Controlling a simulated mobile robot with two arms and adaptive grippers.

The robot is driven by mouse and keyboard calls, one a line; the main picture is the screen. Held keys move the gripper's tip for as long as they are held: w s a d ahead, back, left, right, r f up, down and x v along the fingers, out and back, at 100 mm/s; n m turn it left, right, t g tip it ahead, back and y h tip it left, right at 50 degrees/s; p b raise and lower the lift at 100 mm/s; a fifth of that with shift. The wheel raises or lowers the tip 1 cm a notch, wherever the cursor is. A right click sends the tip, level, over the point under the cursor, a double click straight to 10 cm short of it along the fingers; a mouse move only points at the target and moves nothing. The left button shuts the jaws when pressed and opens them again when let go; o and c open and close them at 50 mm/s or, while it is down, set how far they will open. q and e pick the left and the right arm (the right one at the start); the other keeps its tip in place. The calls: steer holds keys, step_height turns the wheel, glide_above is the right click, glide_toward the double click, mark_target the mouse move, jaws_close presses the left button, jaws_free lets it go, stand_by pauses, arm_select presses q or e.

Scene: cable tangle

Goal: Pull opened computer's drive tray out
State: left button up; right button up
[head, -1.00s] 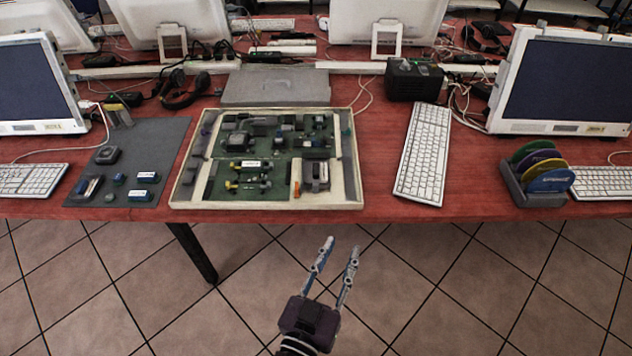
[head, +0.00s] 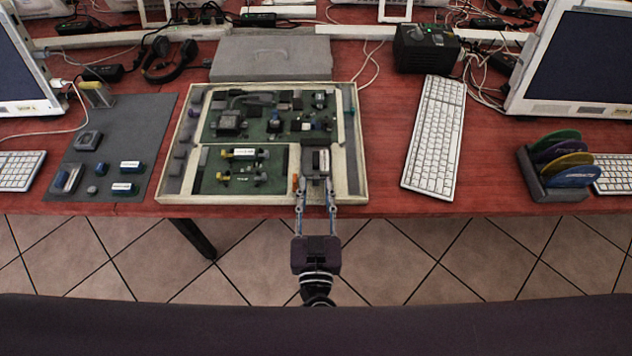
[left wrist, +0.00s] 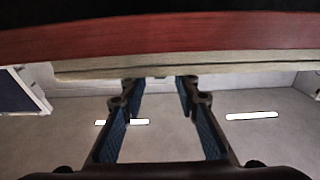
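The opened computer (head: 165,187) lies flat on the red table as a shallow pale-framed case with green boards inside. Its drive tray (head: 317,162), a small grey block with a dark and light top, sits at the case's front right. My left gripper (head: 316,195) is at the case's front edge, in line with the tray, with its two fingers spread. In the left wrist view the gripper (left wrist: 160,85) is open, with nothing held between the fingers, and the case's pale edge (left wrist: 230,63) lies ahead. Whether the fingertips touch the tray cannot be told. My right gripper is not in view.
A grey mat (head: 115,150) with small parts lies left of the case, and a grey panel (head: 270,58) behind it. A keyboard (head: 435,133) and a rack of coloured discs (head: 565,160) stand to the right. Tiled floor is clear before the table.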

arm_select(q)
steer(key=shift+w, duration=0.6)
jaws_close()
